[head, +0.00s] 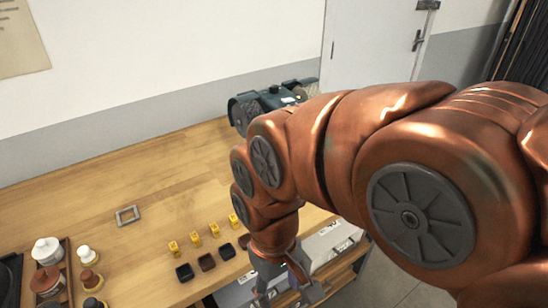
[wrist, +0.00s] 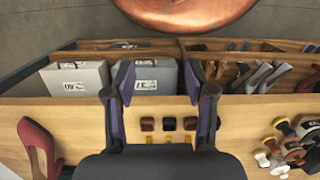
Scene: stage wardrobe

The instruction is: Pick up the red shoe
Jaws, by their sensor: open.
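The red shoe (wrist: 38,146) is at the lower left of the wrist view, on or at the wooden table surface, with its heel side toward the picture's middle. It is apart from my gripper (wrist: 159,82), which is to its right and holds nothing. The two dark fingers stand well apart. In the head view, my gripper (head: 286,292) hangs near the table's front edge at the bottom. I cannot make out the red shoe in the head view; my arm covers much of the right side.
Small dark trays (head: 207,262) and several yellow blocks (head: 195,239) stand on the table (head: 150,175). A tray with bottles (head: 47,251) is at left, a grey frame (head: 127,215) behind. Grey boxes (wrist: 75,80) and several other shoes (wrist: 265,77) fill a shelf unit.

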